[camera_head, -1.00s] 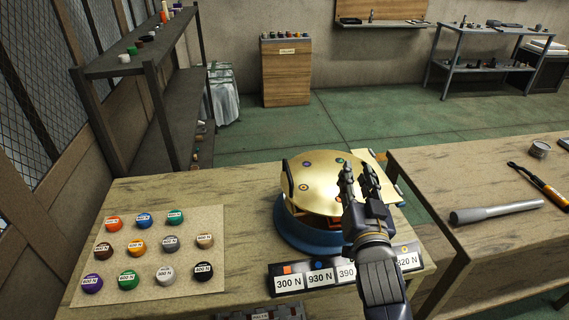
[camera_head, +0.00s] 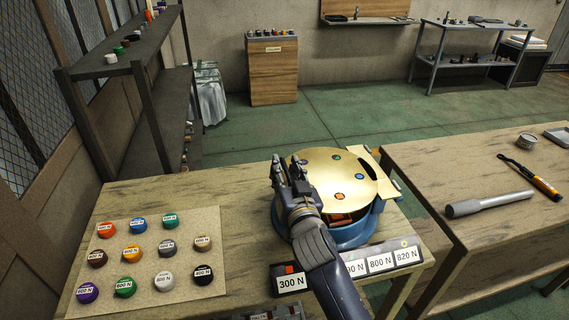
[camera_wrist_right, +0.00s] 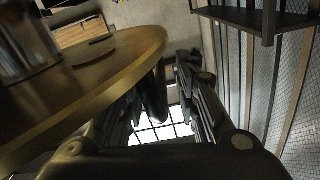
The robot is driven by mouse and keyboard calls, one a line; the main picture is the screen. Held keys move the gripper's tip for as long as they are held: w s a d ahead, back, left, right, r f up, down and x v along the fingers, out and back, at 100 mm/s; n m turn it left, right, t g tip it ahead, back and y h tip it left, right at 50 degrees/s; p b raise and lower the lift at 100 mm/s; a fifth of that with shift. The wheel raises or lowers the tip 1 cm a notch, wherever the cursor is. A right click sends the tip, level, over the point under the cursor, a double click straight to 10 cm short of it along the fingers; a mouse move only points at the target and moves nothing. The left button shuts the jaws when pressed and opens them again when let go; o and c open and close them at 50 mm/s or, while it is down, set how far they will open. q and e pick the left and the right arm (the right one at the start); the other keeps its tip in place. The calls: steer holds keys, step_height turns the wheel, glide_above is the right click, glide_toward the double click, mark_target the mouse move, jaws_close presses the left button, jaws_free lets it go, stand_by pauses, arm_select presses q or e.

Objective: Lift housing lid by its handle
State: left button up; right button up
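The round gold housing lid (camera_head: 325,179) sits over the blue housing (camera_head: 362,233) on the wooden table, with colored spots on its top. Orange-brown parts show in a gap under its near edge. My right gripper (camera_head: 286,168) is at the lid's left edge, its two fingers upright and apart. In the wrist view the lid's rim (camera_wrist_right: 120,55) runs along the left, close beside the fingers (camera_wrist_right: 172,95), with a gap between them. My left gripper is out of view.
A labeled tray (camera_head: 345,271) stands in front of the housing, partly covered by my right arm. A mat (camera_head: 140,290) with several colored labeled caps lies left. A side table (camera_head: 450,165) at right holds a grey cylinder (camera_head: 489,204) and an orange-black tool (camera_head: 530,176).

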steer(key=shift+w+a, duration=0.2)
steer(key=shift+w, duration=0.5)
steer(key=shift+c, duration=0.6)
jaws_close()
steer(key=shift+d+r, duration=0.1)
